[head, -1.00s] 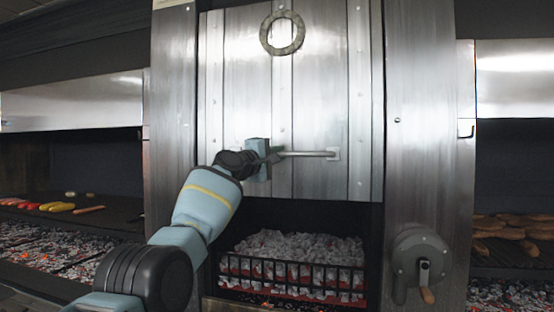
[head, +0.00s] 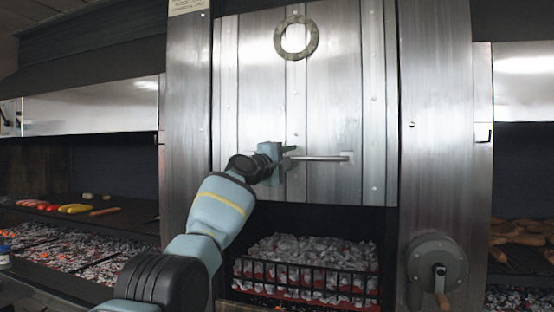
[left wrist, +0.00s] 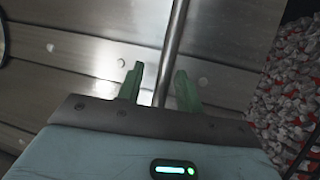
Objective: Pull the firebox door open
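The firebox door (head: 335,90) is a riveted steel panel between two steel posts and appears flush with them. A ring (head: 296,37) is on its upper part. Its horizontal bar handle (head: 320,158) sits low on the panel and also shows in the left wrist view (left wrist: 174,45). My left gripper (head: 284,158) is at the left part of the handle. In the left wrist view its green fingers (left wrist: 160,80) stand apart on either side of the bar, with a visible gap on the left finger's side. The handle's left end is hidden by the gripper. My right gripper is not in view.
Below the door, coals (head: 310,250) lie behind a black grate (head: 305,278). A crank wheel (head: 437,265) sticks out from the right post. Grills with food (head: 75,208) and coals flank the posts. Space in front of the door's right part is clear.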

